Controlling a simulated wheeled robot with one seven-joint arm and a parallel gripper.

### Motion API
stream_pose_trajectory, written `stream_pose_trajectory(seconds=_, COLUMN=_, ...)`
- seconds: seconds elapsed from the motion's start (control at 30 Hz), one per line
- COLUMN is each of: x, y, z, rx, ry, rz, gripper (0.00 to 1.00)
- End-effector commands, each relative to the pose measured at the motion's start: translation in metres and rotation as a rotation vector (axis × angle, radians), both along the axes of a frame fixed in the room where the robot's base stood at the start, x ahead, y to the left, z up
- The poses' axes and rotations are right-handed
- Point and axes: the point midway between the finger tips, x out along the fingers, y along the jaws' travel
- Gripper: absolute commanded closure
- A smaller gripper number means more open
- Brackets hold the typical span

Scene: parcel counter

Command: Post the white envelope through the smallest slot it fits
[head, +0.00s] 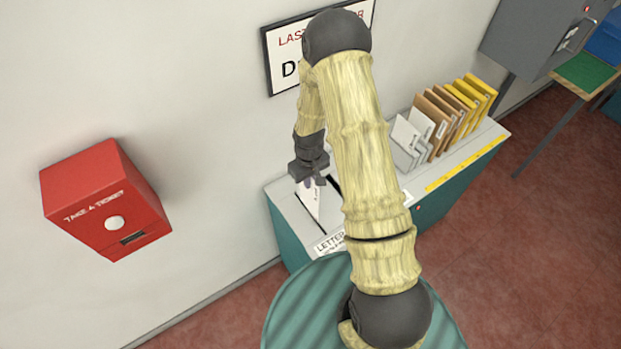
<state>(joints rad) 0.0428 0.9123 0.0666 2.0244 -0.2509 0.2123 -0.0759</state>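My gripper (309,183) points down over the left end of the counter top (290,212). It appears shut on the upper edge of a white envelope (312,204), which hangs upright below the fingers with some writing on it. The envelope's lower end is at or just over a dark slot (322,229) behind a label reading "LETTER" (329,242); I cannot tell whether it has entered. Another dark slot (334,183) shows farther back to the right. My arm hides the middle of the counter and any slots there.
Several white, brown and yellow envelopes (440,118) stand in a row on the right of the counter, beside a yellow strip (465,164). A red ticket box (105,200) hangs on the wall at left. A framed sign (283,62) is behind my arm.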

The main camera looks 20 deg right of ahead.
Motion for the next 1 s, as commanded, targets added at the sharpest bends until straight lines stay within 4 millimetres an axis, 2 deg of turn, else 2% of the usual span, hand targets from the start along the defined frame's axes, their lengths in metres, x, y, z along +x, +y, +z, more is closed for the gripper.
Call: stream_pose_trajectory(seconds=1.0, x=0.000, y=-0.002, z=-0.051, rx=0.000, ry=0.000, rz=-0.006, gripper=1.00)
